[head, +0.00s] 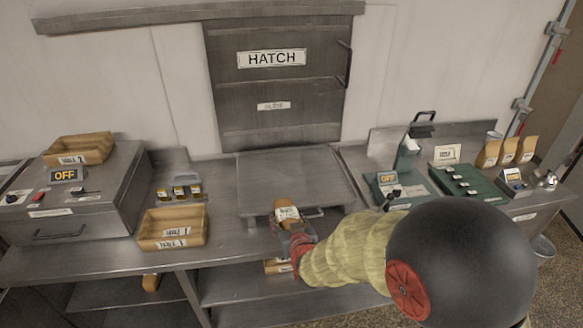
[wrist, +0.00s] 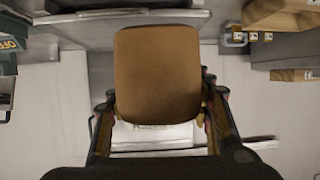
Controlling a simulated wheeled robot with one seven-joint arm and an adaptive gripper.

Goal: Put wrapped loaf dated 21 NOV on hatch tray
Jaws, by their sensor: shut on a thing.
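A brown loaf (head: 286,210) with a pale label is held in my gripper (head: 291,232). The label is too small to read its date. In the wrist view the loaf (wrist: 158,75) fills the space between the two fingers of my gripper (wrist: 160,100), which touch its sides. The flat grey hatch tray (head: 290,175) lies in front of the hatch door (head: 277,80) and looks empty. The loaf overlaps the tray's front edge in the head view. I cannot tell whether it touches the tray.
A wooden box (head: 173,228) stands on the counter at left, with small labelled jars (head: 180,190) behind it. Another box (head: 79,149) sits on the left machine. A green device (head: 400,188) and brown bags (head: 505,151) stand at right. A shelf below holds another item (head: 277,266).

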